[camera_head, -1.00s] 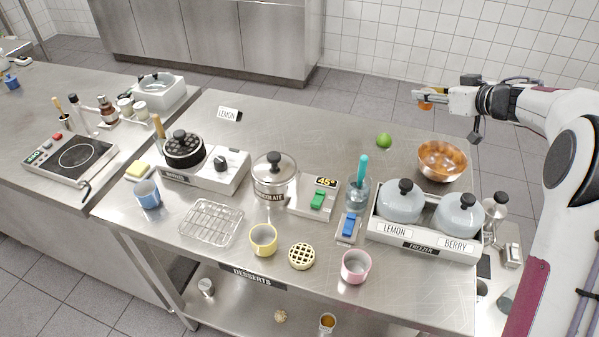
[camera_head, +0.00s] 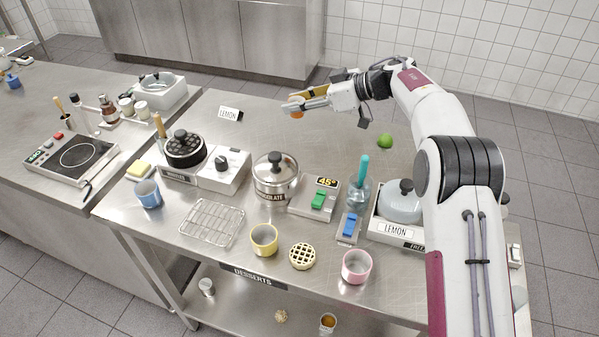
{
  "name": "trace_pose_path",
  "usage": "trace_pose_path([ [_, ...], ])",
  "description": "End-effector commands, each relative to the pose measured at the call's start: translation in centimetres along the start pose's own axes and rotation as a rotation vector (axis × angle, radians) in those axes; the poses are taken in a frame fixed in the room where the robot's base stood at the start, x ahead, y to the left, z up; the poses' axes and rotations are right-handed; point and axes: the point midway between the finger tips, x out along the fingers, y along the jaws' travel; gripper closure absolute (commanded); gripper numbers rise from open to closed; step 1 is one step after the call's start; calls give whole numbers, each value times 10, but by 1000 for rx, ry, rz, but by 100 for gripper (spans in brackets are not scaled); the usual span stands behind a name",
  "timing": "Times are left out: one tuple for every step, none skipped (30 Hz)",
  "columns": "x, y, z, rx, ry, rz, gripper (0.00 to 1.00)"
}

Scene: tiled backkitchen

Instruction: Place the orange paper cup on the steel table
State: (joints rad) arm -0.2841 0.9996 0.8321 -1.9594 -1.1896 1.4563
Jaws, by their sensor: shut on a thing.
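My gripper (camera_head: 306,104) is at the upper middle of the head camera view, its fingers pointing left. It is shut on a small orange thing, which looks like the orange paper cup (camera_head: 296,111). The fingers hide part of it, and its tilt is hard to tell. The gripper and cup show over the back part of the steel table (camera_head: 330,148). They appear to be above the surface, but the gap is unclear.
The back middle is mostly clear. My arm hides the right end.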

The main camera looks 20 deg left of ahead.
Motion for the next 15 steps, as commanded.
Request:
trace_pose_path([
  [16, -10, -1, -13, 0, -29, 93],
  [23, -14, -2, -19, 0, -41, 93],
  [32, -20, -3, -26, 0, -57, 93],
  [39, -24, -3, -32, 0, -67, 93],
  [44, -27, -3, -36, 0, -76, 93],
  [51, -32, -4, -42, 0, -86, 93],
  [55, -34, -4, -46, 0, -93, 93],
  [59, -37, -5, -49, 0, -98, 93],
  [63, -39, -5, -51, 0, -103, 93],
  [66, -41, -5, -53, 0, -107, 93],
  [68, -42, -5, -54, 0, -109, 93],
  [70, -44, -5, -55, 0, -112, 93],
  [72, -45, -5, -56, 0, -114, 93],
  [72, -45, -5, -56, 0, -115, 93],
  [73, -45, -5, -57, 0, -115, 93],
])
